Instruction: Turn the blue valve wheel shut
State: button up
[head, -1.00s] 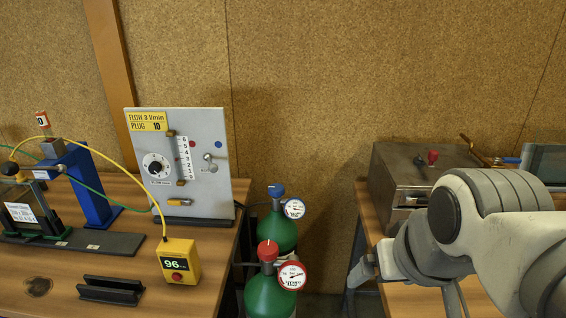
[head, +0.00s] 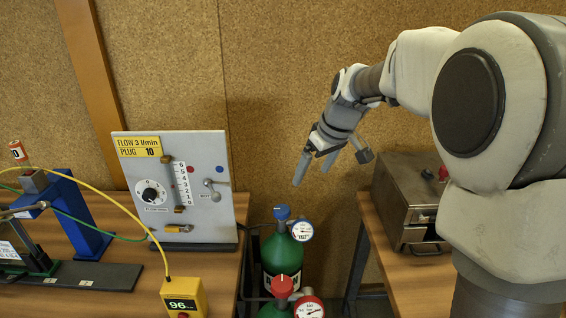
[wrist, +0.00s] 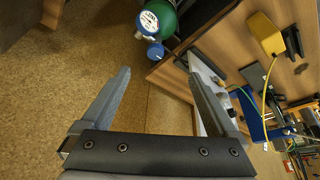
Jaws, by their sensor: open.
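The blue valve wheel (head: 282,212) sits on top of the rear green gas cylinder (head: 281,255), between the two benches. In the wrist view the blue wheel (wrist: 155,52) shows at the top, beyond my fingertips, with its round gauge (wrist: 148,22) beside it. My gripper (head: 315,167) is open and empty. In the head view it hangs above and a little right of the blue wheel, apart from it. Both fingers show in the wrist view (wrist: 160,88) with clear space between them.
A second cylinder with a red wheel (head: 282,285) and a gauge (head: 309,308) stands in front. The grey flow panel (head: 205,205) stands close on the left bench. A metal box (head: 408,195) is on the right bench. The cork wall (head: 290,60) is behind.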

jog(key=w+a+f+n+p, duration=0.1)
jog(key=w+a+f+n, duration=0.1)
jog(key=w+f, duration=0.3)
jog(key=p, duration=0.2)
send_near(282, 209)
jog(key=shift+y, duration=0.3)
jog(key=x, duration=0.8)
jog(key=shift+w+d+f, duration=0.1)
jog(key=shift+d+f, duration=0.1)
jog(key=shift+f, duration=0.15)
jog(key=c, duration=1.4)
